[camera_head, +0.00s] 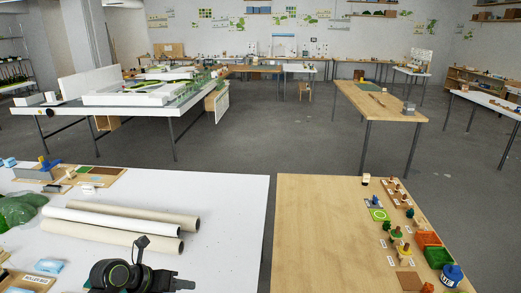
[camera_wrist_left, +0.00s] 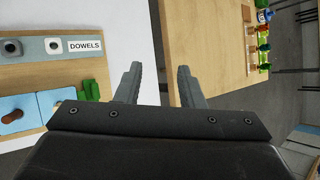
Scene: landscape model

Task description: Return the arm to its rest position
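My left arm comes in at the bottom of the head view, black and folded low over the front of the white table (camera_head: 235,225). Its left gripper (camera_head: 180,284) points right, near that table's right edge. In the left wrist view the two grey fingers of the left gripper (camera_wrist_left: 158,82) stand apart with nothing between them. Behind them show the white table's edge, the gap and the wooden table (camera_wrist_left: 200,35). My right arm and gripper are not in either view.
Paper rolls (camera_head: 120,225) and a green terrain piece (camera_head: 18,208) lie on the white table. A board labelled DOWELS (camera_wrist_left: 50,65) is left of the gripper. Small models, an orange tray (camera_head: 428,240) and a blue jar (camera_head: 452,275) stand along the wooden table's right side; its left half is clear.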

